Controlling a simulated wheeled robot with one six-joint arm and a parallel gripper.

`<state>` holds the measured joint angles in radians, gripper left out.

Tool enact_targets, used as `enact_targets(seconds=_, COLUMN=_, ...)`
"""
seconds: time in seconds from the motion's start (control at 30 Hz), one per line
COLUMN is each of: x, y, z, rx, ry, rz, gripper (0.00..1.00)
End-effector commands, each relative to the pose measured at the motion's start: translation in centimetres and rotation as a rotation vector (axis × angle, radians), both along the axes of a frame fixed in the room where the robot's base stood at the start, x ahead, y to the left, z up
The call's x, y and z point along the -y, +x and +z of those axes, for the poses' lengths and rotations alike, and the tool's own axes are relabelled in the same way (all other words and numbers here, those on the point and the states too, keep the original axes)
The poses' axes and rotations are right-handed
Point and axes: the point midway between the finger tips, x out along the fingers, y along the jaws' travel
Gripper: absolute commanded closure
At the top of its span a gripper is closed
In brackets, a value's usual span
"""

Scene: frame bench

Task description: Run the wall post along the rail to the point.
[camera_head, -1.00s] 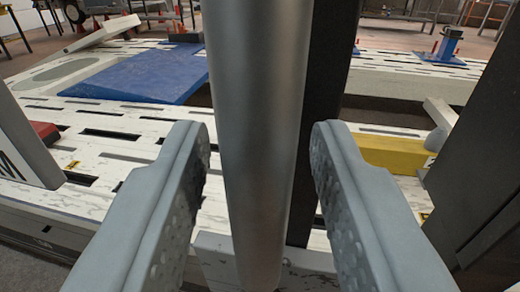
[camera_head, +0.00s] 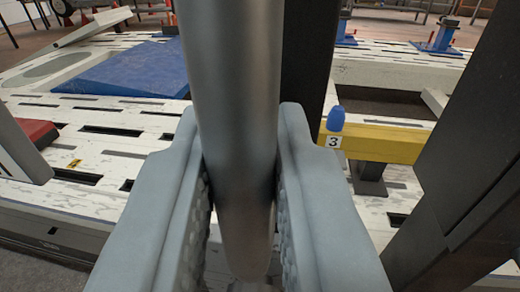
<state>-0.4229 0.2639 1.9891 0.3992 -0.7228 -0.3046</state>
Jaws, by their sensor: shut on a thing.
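The wall post (camera_head: 232,60), a smooth grey metal cylinder, stands upright in the middle of the view, leaning slightly. My gripper (camera_head: 243,125) is shut on the post, with one grey finger against each side. The post's lower end shows between the fingers near the bottom of the view. A yellow beam (camera_head: 385,142) runs to the right behind the right finger. It bears a white label with the number 3 (camera_head: 333,141) and a small blue cap (camera_head: 336,118). I cannot tell which part is the rail.
A dark upright (camera_head: 308,55) stands just behind the post. A large dark slanted panel (camera_head: 470,150) fills the right side. A blue stand (camera_head: 443,38) is at the back right.

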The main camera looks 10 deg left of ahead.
Motion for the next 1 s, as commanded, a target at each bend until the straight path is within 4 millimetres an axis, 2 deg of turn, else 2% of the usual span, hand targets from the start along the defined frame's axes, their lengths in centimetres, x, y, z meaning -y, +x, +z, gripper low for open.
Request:
enact_targets(seconds=0.03, x=-1.3, y=0.0, z=0.1, rx=0.002, ry=0.0, rz=0.005, gripper=1.0)
enact_targets(seconds=0.1, x=-2.6, y=0.0, z=0.0, rx=0.001, ry=0.0, rz=0.005, gripper=1.0)
enact_targets(seconds=1.0, x=-19.4, y=0.6, z=0.0, rx=0.001, ry=0.001, rz=0.003, gripper=1.0)
